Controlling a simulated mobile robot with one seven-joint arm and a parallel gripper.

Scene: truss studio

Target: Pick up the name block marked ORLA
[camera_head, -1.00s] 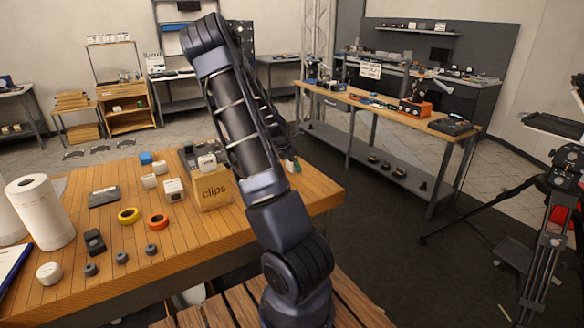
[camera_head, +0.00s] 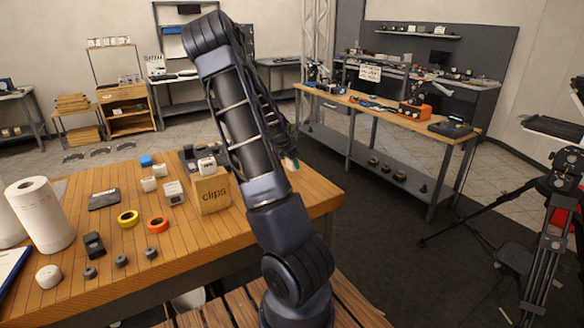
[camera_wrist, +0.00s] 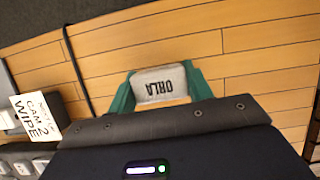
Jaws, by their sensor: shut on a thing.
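In the wrist view the pale name block marked ORLA (camera_wrist: 160,84) sits between the two green fingers of my gripper (camera_wrist: 160,92). The fingers touch it at both sides, and its lettering appears upside down. Wooden planks show behind it; I cannot tell how far it is above them. In the head view my arm crosses the table, and only a small teal part of my gripper (camera_head: 291,163) shows past the arm.
The wooden table (camera_head: 75,270) holds a cardboard clips box (camera_head: 211,192), a paper roll (camera_head: 42,214), yellow tape (camera_head: 128,218), orange tape (camera_head: 157,225) and several small blocks. A card reading CAM 2 WIPE (camera_wrist: 38,115) stands at left in the wrist view. A tripod (camera_head: 545,240) stands at right.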

